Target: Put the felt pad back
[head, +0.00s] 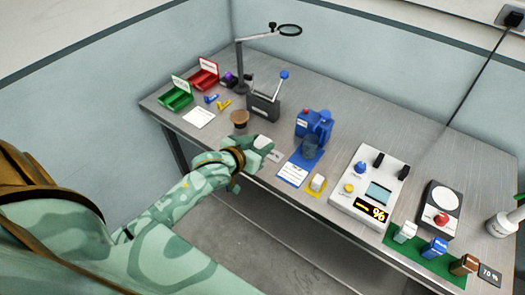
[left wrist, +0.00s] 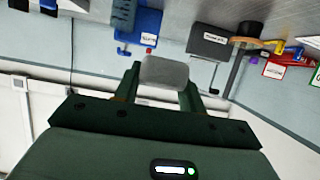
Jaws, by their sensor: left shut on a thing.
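My left gripper (left wrist: 163,95) is shut on a pale grey, rounded block, which I take to be the felt pad (left wrist: 165,72). In the left wrist view the block sits between the two dark green fingers, at their tips. In the head view my left gripper (head: 262,150) is at the front edge of the grey table (head: 345,118), left of the blue mat. The pale block (head: 263,142) shows there only as a small patch beside the hand. I cannot tell whether it touches the table. My right gripper is not in view.
Near the hand are a brown round pot (head: 240,117), a black lever box (head: 263,106), a blue device (head: 314,124) on a blue mat with a white card (head: 293,172), and a white block (head: 318,182) on a yellow mat. A white console (head: 369,188) stands further right.

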